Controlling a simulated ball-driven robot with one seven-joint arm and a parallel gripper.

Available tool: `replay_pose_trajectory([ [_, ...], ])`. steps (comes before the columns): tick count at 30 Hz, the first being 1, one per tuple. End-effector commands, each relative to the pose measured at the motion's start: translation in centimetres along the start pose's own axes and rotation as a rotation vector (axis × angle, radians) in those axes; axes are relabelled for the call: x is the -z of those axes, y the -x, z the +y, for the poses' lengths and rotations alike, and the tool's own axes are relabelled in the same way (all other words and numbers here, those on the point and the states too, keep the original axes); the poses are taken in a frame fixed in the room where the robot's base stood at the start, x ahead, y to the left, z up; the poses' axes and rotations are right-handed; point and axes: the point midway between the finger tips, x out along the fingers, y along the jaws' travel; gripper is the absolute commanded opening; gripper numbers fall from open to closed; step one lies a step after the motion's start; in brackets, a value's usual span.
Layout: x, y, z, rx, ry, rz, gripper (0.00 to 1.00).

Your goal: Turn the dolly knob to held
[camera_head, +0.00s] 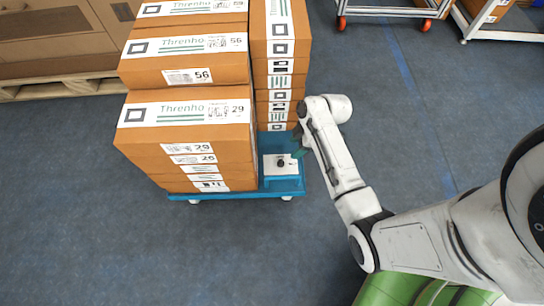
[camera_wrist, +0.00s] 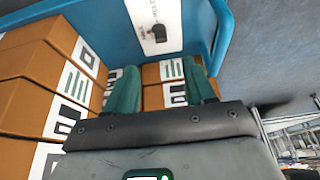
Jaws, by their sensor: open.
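The dolly (camera_head: 238,192) is a blue platform stacked with orange boxes. On its front right corner is a white panel (camera_head: 272,165) with a small black knob (camera_head: 281,163). In the wrist view the knob (camera_wrist: 159,33) sits on the white panel (camera_wrist: 152,15), with small print beside it too blurred to read. My gripper (camera_wrist: 160,78) has two green fingers, apart with nothing between them. The knob lies beyond the fingertips, clear of them. In the head view my arm reaches in from the right and its end is beside the panel; the fingers are mostly hidden there.
Orange boxes (camera_head: 190,115) stand left of the panel, and a narrower stack (camera_head: 280,60) rises behind it. White racks with orange wheels (camera_head: 390,8) stand at the back right. A wooden pallet (camera_head: 60,88) lies at the back left. The blue floor (camera_head: 90,240) in front is clear.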

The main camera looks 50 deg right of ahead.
Motion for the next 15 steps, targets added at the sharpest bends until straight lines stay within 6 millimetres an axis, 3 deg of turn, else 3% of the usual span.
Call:
replay_pose_trajectory([
  [5, -0.1, -2.0, 0.0, 0.001, 0.002, 0.001, 0.54],
  [15, -0.2, -8.1, 0.0, 0.001, 0.001, -0.001, 0.54],
])
